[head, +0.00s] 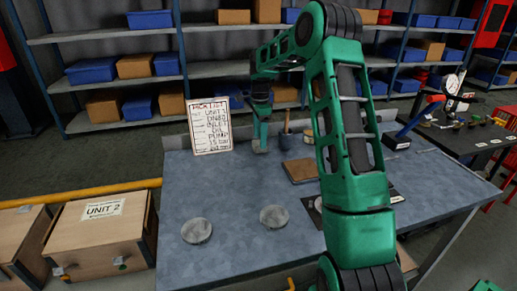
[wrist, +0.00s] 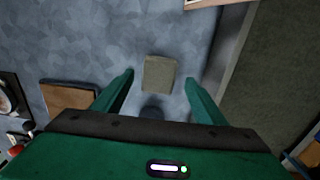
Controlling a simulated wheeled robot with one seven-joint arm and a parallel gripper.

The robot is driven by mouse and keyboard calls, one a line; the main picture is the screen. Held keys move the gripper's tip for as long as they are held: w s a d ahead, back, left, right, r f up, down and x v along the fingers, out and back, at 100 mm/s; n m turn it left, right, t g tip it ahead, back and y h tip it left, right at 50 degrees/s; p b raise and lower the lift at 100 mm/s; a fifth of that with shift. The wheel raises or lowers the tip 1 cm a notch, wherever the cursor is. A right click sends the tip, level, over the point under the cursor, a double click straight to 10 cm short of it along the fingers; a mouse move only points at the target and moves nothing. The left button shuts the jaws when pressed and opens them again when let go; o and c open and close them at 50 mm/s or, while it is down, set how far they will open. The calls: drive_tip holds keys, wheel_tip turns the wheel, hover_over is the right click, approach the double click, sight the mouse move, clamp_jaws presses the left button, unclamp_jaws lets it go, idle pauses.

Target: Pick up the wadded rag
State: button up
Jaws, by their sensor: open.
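A small grey-olive, blocky lump (wrist: 159,73), which looks like the wadded rag, lies on the blue-grey bench top (wrist: 95,45). In the wrist view it sits between and slightly beyond the tips of my gripper's two green fingers (wrist: 158,80), with bench showing on both sides of it. My gripper (head: 261,140) is open and points down over the back of the bench in the head view. The rag cannot be clearly told apart from the fingers there. A dark patch just below the rag in the wrist view is unclear.
A lettered board (head: 210,126) stands left of my gripper. A dark cup (head: 286,141) stands close on the right. A brown flat board (head: 301,170) lies nearer the front, with two grey discs (head: 196,231) at front left. The bench's raised back edge (wrist: 222,60) runs beside the fingers.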

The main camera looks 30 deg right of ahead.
drive_tip(key=shift+f, duration=1.8)
drive_tip(key=c, duration=1.1)
drive_tip(key=shift+c, duration=0.2)
drive_tip(key=shift+r, duration=0.1)
drive_tip(key=shift+r, duration=0.55)
drive_tip(key=r, duration=0.1)
drive_tip(key=a+r, duration=0.1)
drive_tip(key=r, duration=0.1)
drive_tip(key=shift+s+r, duration=0.2)
drive_tip(key=shift+r, duration=0.05)
drive_tip(key=s+a+r, duration=0.4)
drive_tip(key=a+r, duration=0.2)
drive_tip(key=a, duration=0.3)
drive_tip(key=shift+a+r, duration=0.15)
drive_tip(key=shift+a, duration=0.2)
drive_tip(key=shift+o, duration=0.6)
